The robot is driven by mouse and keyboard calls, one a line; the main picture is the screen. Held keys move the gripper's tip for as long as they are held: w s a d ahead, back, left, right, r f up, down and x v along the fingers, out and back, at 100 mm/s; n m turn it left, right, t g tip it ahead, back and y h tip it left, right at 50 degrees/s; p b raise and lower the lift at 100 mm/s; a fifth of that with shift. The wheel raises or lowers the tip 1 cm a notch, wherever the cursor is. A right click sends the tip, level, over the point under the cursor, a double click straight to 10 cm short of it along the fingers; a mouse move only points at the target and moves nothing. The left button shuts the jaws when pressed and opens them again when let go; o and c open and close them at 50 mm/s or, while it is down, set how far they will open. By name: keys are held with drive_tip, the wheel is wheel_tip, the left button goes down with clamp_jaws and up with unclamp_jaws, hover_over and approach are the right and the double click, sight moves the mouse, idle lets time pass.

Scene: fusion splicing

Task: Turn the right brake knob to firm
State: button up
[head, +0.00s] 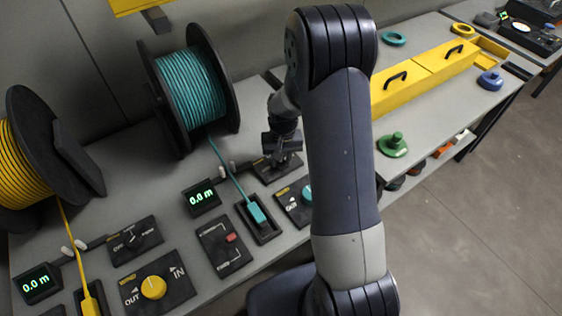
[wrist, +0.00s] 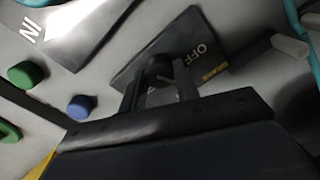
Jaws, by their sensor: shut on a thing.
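The right brake panel (head: 266,172) is a small dark plate on the bench, just in front of the teal cable reel. In the wrist view the panel (wrist: 196,27) shows the words OFF and BRAKE. Its dark brake knob (wrist: 160,67) stands between my fingers. My gripper (wrist: 158,88) points down at the panel and is shut on this knob. The firm marking and the knob's pointer direction are hidden or too small to tell.
The teal reel (head: 190,87) stands close behind-left of my gripper. A teal-knob panel (head: 292,207), a connector holder (head: 257,218) and a 0.0 m display (head: 201,197) lie nearby. A left brake panel (head: 136,241) is further left. Yellow boxes (head: 420,75) stand on the right.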

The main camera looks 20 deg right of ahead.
drive_tip(key=m+b, duration=0.1)
drive_tip(key=m, duration=0.3)
drive_tip(key=shift+m+b, duration=0.3)
drive_tip(key=m+b, duration=0.1)
drive_tip(key=m, duration=0.2)
drive_tip(key=shift+m, duration=0.4)
drive_tip(key=m+b, duration=0.1)
drive_tip(key=m, duration=0.3)
drive_tip(key=m+b, duration=0.1)
drive_tip(key=m, duration=0.3)
drive_tip(key=shift+m, duration=0.5)
drive_tip(key=o, duration=1)
drive_tip(key=shift+r, duration=0.1)
